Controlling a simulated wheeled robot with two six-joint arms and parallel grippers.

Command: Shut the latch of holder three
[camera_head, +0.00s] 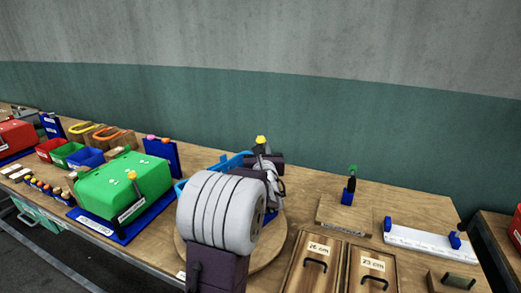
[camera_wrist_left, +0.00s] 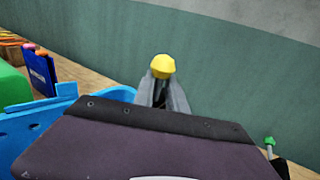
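A blue holder (camera_head: 232,162) stands on a round wooden board (camera_head: 270,257), mostly hidden behind my left arm. Its blue parts also show at the left in the left wrist view (camera_wrist_left: 38,130). No holder number is readable. A yellow knob (camera_head: 261,139) sticks up beside the holder; it also shows in the left wrist view (camera_wrist_left: 163,66). My left gripper (camera_head: 264,158) is at the knob, with its grey fingertips (camera_wrist_left: 161,95) just below it. I cannot tell whether they touch or grip the latch part under the knob. My right gripper is out of view.
A green press (camera_head: 125,185) on a blue base stands left of the round board. Two wooden lids with handles (camera_head: 312,265), a small board with a green-tipped blue post (camera_head: 348,190) and a white rail (camera_head: 430,243) lie to the right. The wall is close behind the table.

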